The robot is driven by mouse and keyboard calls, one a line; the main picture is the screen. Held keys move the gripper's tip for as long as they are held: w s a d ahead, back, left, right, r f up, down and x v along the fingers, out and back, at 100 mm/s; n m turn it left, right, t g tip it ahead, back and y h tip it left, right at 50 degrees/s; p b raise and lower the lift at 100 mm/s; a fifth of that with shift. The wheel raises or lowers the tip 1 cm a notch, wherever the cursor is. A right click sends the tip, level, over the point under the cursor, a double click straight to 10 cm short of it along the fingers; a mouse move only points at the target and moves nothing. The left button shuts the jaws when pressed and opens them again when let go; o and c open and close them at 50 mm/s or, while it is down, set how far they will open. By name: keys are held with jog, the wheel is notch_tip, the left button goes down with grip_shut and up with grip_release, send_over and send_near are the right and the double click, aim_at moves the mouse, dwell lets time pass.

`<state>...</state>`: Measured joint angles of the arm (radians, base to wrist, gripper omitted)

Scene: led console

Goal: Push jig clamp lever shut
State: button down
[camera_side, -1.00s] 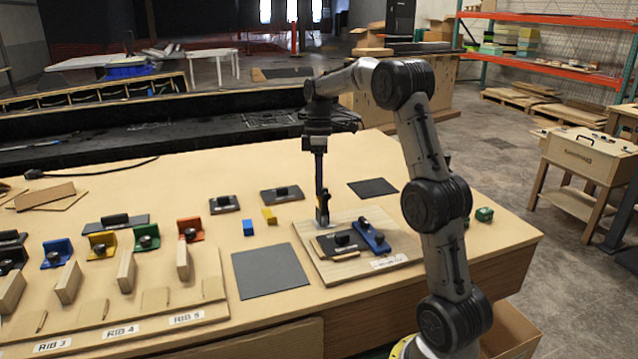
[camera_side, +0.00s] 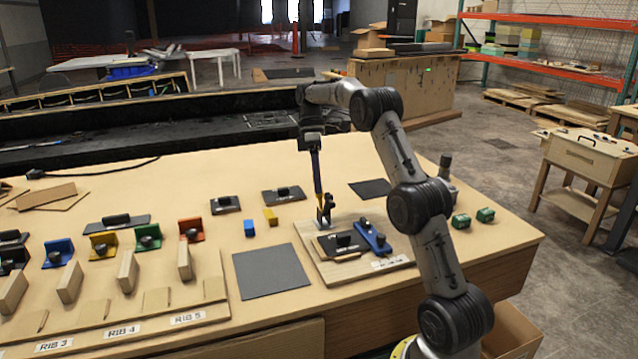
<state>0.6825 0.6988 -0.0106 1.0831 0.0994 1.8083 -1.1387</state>
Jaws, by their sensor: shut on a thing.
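The jig is a light wooden board (camera_side: 385,265) near the table's right end. A black plate with a knob (camera_side: 338,243) lies on it, beside a blue bar (camera_side: 372,238) with dark knobs.
A dark grey mat (camera_side: 270,271) lies left of the jig. Small blue (camera_side: 249,228) and yellow (camera_side: 270,216) blocks stand behind it. A rack with coloured brackets (camera_side: 190,229) fills the left.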

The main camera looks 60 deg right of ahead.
jog(key=shift+w+d+f+g+y, duration=0.2)
jog(key=shift+w+d+g+y, duration=0.1)
jog(key=shift+g+y, duration=0.25)
jog(key=c, duration=1)
grip_release()
jog(key=shift+s+a+r, duration=0.1)
